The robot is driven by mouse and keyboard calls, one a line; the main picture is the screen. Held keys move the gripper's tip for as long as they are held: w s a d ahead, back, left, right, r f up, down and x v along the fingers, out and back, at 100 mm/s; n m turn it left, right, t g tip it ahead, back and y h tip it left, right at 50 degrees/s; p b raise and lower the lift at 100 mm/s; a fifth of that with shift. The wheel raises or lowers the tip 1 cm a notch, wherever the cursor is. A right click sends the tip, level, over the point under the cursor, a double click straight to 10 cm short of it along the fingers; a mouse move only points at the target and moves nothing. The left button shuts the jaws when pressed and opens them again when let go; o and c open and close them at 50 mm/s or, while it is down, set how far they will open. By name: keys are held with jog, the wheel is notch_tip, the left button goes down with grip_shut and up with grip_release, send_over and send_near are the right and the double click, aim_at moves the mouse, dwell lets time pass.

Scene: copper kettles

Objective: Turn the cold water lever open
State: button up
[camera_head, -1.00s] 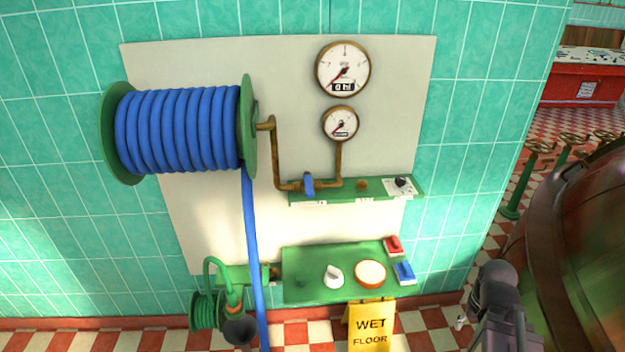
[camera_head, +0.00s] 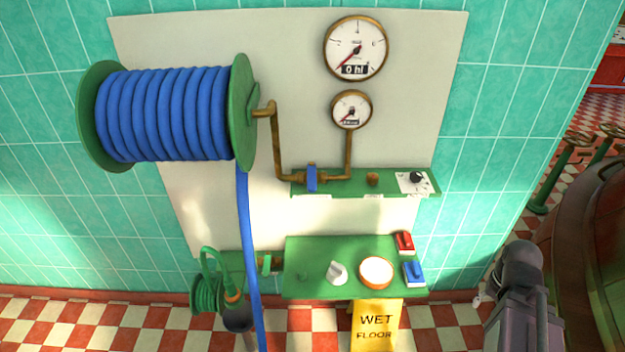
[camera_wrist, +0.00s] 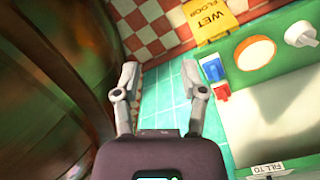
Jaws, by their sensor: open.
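A blue lever (camera_head: 312,178) sits on a brass pipe valve (camera_head: 298,179) at the left end of the upper green shelf. The lever stands upright in the picture, across the pipe. My gripper (camera_wrist: 160,72) is open and empty in the wrist view, with its fingers spread above the teal tiles. In the head view my dark arm (camera_head: 525,300) shows at the lower right, well apart from the lever. The lever is not in the wrist view.
A blue hose reel (camera_head: 170,115) hangs at left, its hose running down. Two gauges (camera_head: 356,48) are above. A lower green panel (camera_head: 310,270) carries a knob, a cream disc, and red and blue switches. A wet floor sign (camera_head: 376,325) stands below. A copper vessel (camera_head: 600,250) is at right.

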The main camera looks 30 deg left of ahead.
jog(key=shift+w+d, duration=0.1)
jog(key=w+a+r+n+t+h+b, duration=0.1)
jog(key=w+a+n+t+h+b, duration=0.15)
jog(key=a, duration=0.75)
jog(key=w+a+r+n+t+h+b, duration=0.1)
jog(key=w+a+n+t+h, duration=0.2)
jog(key=a, duration=0.6)
jog(key=w+a+r+n+t+h+b, duration=0.1)
jog(key=w+a+n+t+h+b, duration=0.15)
jog(key=a, duration=0.75)
jog(key=s+a+r+n+t+y, duration=0.1)
jog(key=s+a+r+n+t, duration=0.1)
jog(key=a, duration=0.7)
jog(key=s+a+r+n+t+y+b, duration=0.1)
jog(key=s+a+r+n+t, duration=0.1)
jog(key=a, duration=0.8)
jog(key=s+a+r+n+t+b, duration=0.1)
jog(key=s+a+r+n+t, duration=0.1)
jog(key=s+a+r+t, duration=0.2)
jog(key=s+a+t, duration=0.1)
jog(key=s+a, duration=0.2)
jog(key=a, duration=0.2)
jog(key=shift+a+n+y, duration=0.3)
jog(key=shift+y, duration=0.1)
jog(key=shift+w, duration=0.15)
